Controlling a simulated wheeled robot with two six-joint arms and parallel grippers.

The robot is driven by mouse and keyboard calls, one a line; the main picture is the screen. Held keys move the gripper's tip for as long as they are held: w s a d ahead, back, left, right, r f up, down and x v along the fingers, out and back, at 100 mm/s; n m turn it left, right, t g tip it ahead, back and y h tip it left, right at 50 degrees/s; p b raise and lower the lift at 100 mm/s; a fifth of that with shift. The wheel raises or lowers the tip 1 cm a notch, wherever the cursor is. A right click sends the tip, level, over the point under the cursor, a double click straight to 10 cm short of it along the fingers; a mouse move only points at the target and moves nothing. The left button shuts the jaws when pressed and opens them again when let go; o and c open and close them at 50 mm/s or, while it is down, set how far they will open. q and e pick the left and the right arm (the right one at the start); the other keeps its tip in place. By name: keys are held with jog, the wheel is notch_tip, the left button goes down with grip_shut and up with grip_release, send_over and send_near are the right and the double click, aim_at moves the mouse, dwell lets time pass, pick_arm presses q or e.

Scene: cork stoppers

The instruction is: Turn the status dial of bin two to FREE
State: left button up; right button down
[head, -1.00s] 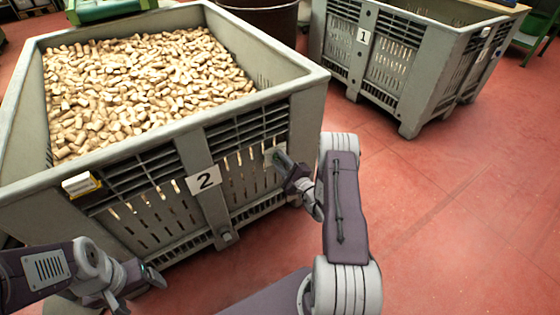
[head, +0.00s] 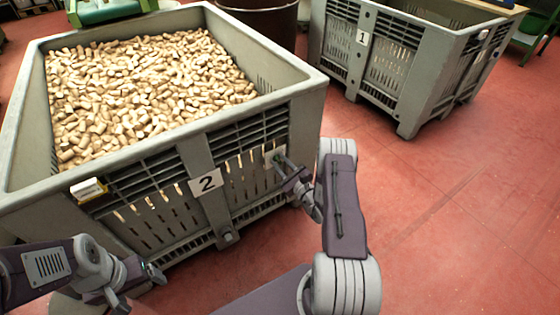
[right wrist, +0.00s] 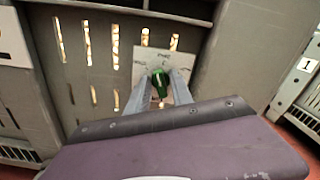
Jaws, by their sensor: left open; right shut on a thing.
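Bin two (head: 306,100) is a large grey bin full of corks, with a "2" label (head: 205,183) on its front. Its status dial is a green knob (right wrist: 159,83) on a pale plate (right wrist: 146,55); the plate also shows in the head view (head: 268,157). A white mark on the knob points roughly up in the right wrist view; the plate's lettering is too blurred to read surely. My right gripper (right wrist: 160,92) is shut on the knob, one finger on each side; in the head view its fingers (head: 279,161) hide the knob. My left gripper (head: 137,288) is open and empty, low before the bin.
Bin one (head: 408,112), grey with a "1" label (head: 363,39), stands at the back right. A dark round tub (head: 262,22) stands behind. The red floor (head: 440,210) at right is clear.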

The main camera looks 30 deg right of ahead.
jog(key=shift+m+p, duration=0.5)
jog(key=shift+m, duration=1.7)
jog(key=c, duration=1.4)
grip_release()
jog(key=shift+d, duration=0.1)
jog(key=shift+c, duration=0.2)
jog(key=s+p, duration=0.3)
jog(key=s, duration=0.6)
jog(key=shift+d, duration=0.35)
